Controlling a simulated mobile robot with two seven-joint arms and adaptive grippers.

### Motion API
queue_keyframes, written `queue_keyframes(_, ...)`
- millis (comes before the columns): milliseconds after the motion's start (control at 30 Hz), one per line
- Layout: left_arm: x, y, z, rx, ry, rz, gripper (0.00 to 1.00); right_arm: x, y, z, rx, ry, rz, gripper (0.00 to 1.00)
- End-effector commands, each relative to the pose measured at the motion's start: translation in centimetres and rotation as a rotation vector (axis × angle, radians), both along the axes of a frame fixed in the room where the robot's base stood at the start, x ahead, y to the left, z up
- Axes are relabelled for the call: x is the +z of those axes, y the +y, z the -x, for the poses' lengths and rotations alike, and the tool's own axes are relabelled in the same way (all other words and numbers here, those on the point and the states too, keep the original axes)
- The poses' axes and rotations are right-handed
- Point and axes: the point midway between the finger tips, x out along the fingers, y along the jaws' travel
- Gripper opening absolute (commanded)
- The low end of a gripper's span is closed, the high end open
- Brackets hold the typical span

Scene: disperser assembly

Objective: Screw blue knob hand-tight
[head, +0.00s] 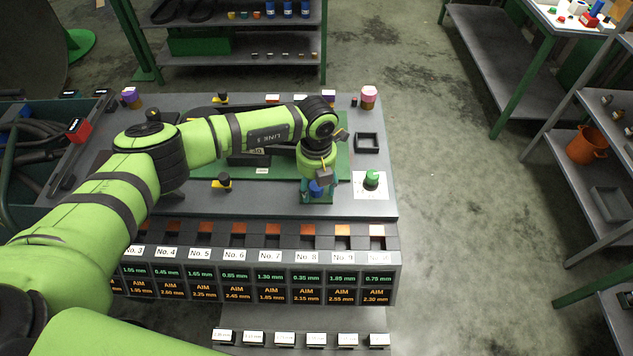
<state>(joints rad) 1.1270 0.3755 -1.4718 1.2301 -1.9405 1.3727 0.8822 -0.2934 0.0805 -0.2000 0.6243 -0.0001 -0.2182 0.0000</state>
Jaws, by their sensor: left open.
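My right gripper is not in view.
A green button (372,178) on a white plate stands just right of the fixture. A black square tray (367,143) lies behind it. Yellow-black clamps (222,182) stand on the left. Numbered displays (270,275) line the bench front. The floor to the right is clear.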

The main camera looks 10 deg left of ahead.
Motion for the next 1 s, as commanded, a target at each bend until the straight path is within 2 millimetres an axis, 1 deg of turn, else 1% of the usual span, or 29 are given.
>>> queue_keyframes(67,0.0,0.0,0.0,0.000,0.000,0.000,0.57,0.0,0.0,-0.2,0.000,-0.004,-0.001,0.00)
queue_keyframes(100,0.0,0.0,0.0,0.000,0.000,0.000,0.49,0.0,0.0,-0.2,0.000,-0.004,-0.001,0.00)
queue_keyframes(167,0.0,0.0,0.0,0.000,0.000,0.000,0.25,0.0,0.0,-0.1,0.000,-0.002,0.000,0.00)
queue_keyframes(200,0.0,0.0,0.0,0.000,0.000,0.000,0.09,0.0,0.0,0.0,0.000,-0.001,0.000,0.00)
queue_keyframes(233,0.0,0.0,0.0,0.000,0.000,0.000,0.02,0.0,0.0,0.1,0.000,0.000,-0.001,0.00)
queue_keyframes(467,0.0,0.0,0.0,-0.004,0.000,0.001,0.01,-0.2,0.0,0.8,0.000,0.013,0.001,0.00)
queue_keyframes(667,-0.2,0.0,0.0,-0.047,0.000,0.002,0.01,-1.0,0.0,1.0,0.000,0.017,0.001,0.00)
queue_keyframes(867,-0.5,-0.1,0.0,-0.163,-0.001,0.002,0.01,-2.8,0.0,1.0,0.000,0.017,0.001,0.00)
queue_keyframes(1000,-0.6,0.0,0.0,-0.282,-0.001,0.002,0.01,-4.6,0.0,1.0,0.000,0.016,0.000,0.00)
